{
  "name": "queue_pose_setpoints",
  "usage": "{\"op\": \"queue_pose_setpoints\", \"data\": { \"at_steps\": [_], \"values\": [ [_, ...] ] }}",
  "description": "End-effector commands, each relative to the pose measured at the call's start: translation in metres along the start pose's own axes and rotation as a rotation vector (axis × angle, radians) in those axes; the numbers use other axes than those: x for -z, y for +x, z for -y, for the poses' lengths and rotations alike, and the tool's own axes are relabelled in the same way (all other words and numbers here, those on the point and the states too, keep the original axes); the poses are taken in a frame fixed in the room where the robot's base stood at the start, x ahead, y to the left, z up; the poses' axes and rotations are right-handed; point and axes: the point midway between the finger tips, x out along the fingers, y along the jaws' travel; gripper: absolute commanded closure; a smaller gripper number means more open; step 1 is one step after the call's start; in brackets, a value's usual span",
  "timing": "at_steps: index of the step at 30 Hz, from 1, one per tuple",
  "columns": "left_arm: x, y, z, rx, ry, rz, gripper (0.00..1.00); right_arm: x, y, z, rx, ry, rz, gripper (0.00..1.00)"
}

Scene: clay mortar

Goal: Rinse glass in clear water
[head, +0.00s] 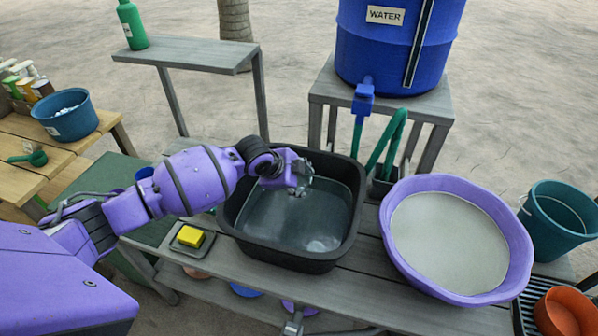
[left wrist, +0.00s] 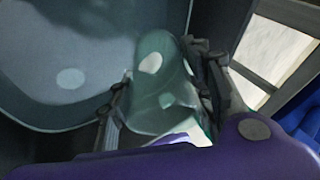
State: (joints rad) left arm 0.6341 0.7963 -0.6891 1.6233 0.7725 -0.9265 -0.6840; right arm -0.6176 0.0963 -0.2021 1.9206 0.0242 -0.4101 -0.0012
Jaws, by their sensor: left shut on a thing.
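My left gripper (head: 298,180) reaches over the black basin (head: 228,222), above its back part. It is shut on a clear glass (left wrist: 160,85), which shows tilted between the two fingers in the left wrist view. In the head view the glass is small and mostly hidden by the gripper. The basin holds clear-looking water (head: 300,225). To its right a wide purple basin (head: 518,250) holds cloudy grey liquid (head: 445,245). My right gripper does not show clearly in any view.
A yellow sponge (head: 190,236) lies on a small dark tray left of the black basin. A blue water barrel (head: 400,50) with a tap (head: 363,100) stands behind on a stand. A teal bucket (head: 558,218) and an orange bowl (head: 562,312) are at the right.

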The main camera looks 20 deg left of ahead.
Motion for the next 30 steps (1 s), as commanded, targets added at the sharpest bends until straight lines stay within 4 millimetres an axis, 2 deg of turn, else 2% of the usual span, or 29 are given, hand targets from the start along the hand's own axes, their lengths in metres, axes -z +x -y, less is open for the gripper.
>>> {"op": "queue_pose_setpoints", "data": {
  "at_steps": [6,16,22,30],
  "values": [
    [-0.013,0.029,-0.021,-0.012,-0.003,0.003,0.86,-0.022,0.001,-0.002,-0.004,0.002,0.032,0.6],
    [-0.027,0.061,-0.039,-0.009,-0.002,0.002,0.86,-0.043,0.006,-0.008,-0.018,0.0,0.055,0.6],
    [-0.03,0.071,-0.044,-0.005,-0.001,0.001,0.86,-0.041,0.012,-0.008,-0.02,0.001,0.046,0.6],
    [-0.03,0.071,-0.043,0.0,0.001,0.0,0.86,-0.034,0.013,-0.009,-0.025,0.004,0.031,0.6]
  ]
}}
